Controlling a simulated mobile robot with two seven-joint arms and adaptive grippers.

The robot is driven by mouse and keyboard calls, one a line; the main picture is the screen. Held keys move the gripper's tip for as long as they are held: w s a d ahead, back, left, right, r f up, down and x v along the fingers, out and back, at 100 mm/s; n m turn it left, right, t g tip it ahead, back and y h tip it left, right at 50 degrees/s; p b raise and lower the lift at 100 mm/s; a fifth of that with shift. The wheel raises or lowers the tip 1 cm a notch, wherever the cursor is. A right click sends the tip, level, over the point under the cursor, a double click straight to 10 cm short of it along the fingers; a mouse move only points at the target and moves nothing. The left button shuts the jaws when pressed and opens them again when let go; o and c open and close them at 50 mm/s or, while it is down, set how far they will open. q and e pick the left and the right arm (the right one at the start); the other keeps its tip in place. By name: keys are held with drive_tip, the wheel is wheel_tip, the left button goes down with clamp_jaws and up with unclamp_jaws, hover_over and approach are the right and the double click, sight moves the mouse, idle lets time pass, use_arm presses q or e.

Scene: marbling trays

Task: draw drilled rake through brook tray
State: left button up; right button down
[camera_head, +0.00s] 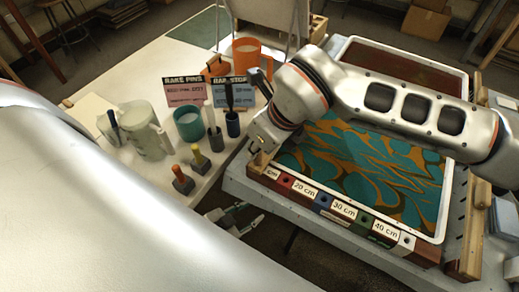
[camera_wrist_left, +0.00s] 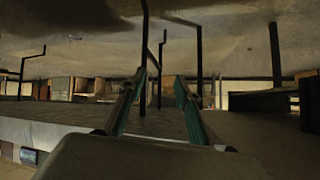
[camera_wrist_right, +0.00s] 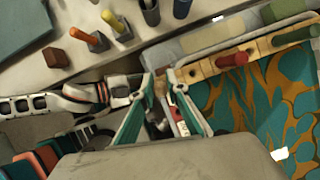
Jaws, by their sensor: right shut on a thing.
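The near tray (camera_head: 441,236) has a white rim and holds teal and orange marbling; I cannot tell if it is the brook tray. My right gripper (camera_head: 262,140) is at its left corner. In the right wrist view the right gripper (camera_wrist_right: 163,82) is shut at the end of a wooden bar, seemingly the drilled rake (camera_wrist_right: 205,68). The bar reaches along the tray's edge and carries a red peg (camera_wrist_right: 233,58) and a darker peg. In the head view my arm hides most of it. My left gripper (camera_head: 236,216) is open and empty, low beside the table; its fingers (camera_wrist_left: 160,78) stand apart.
A second tray (camera_head: 460,80) with brown liquid lies behind. A strip with coloured blocks and cm labels (camera_head: 343,209) runs along the near tray's front. Another wooden bar (camera_head: 475,230) is at the right. Mugs, a pitcher (camera_head: 148,138), signs and coloured pegs crowd the left table.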

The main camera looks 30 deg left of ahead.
drive_tip(key=shift+r+p, duration=0.5)
drive_tip(key=shift+r, duration=0.75)
drive_tip(key=shift+r+p, duration=0.35)
drive_tip(key=shift+r, duration=0.3)
use_arm(q)
drive_tip(key=shift+s+d+r, duration=0.25)
drive_tip(key=shift+s+d, duration=0.05)
drive_tip(key=shift+s, duration=0.25)
drive_tip(key=shift+w+r, duration=0.2)
drive_tip(key=shift+r, duration=0.05)
use_arm(e)
drive_tip(key=shift+r, duration=0.1)
